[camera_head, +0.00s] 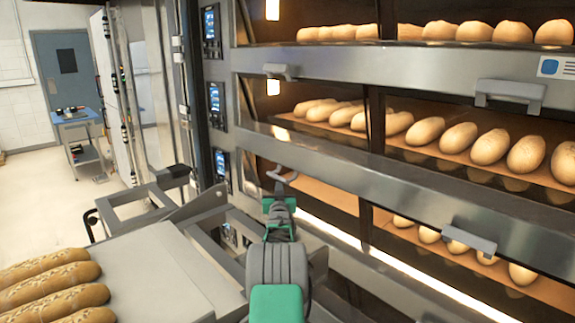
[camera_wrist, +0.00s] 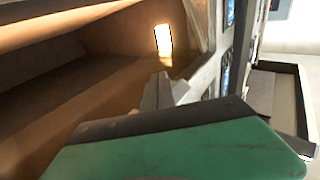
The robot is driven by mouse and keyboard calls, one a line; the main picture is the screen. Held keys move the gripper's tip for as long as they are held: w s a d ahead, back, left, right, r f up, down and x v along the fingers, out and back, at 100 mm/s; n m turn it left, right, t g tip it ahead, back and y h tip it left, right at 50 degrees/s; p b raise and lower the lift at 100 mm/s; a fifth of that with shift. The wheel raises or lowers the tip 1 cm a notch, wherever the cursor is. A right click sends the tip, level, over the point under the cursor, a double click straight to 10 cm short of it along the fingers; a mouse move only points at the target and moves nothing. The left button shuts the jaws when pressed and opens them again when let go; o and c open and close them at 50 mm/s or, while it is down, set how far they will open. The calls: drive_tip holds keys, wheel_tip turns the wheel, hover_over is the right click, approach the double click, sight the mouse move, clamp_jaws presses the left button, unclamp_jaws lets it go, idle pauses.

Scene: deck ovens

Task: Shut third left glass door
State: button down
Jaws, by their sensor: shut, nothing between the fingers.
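The third left glass door belongs to the lower left oven opening, whose bare brown chamber (camera_head: 318,192) shows below the third steel rail. The chamber (camera_wrist: 75,85) fills the left of the wrist view and looks empty. I cannot clearly make out the glass pane or its angle. My gripper (camera_head: 282,186) reaches up in front of this opening. A small grey bar, apparently the door handle (camera_head: 284,176), is at its tip; I cannot tell whether they touch. The gripper is shut and empty. Its green and black body hides the lower wrist view.
Loaves fill the decks above and the lower right chamber (camera_head: 430,235). Grey handles stick out at the second left (camera_head: 279,71), second right (camera_head: 510,93) and third right (camera_head: 469,241) doors. A loader board (camera_head: 165,270) with loaves stands at left. Open floor (camera_head: 45,185) lies beyond.

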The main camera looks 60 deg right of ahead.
sight(279, 179)
idle(0.3)
drive_tip(key=shift+a+r, duration=0.15)
drive_tip(key=shift+r, duration=2.6)
drive_tip(key=shift+s+f+b, duration=0.15)
drive_tip(key=shift+f+b, duration=0.25)
drive_tip(key=shift+f, duration=0.1)
drive_tip(key=f+b+v, duration=0.1)
drive_tip(key=b+v, duration=0.4)
drive_tip(key=v, duration=0.1)
drive_tip(key=shift+a, duration=0.35)
drive_tip(key=shift+s+f, duration=0.1)
drive_tip(key=shift+f, duration=0.05)
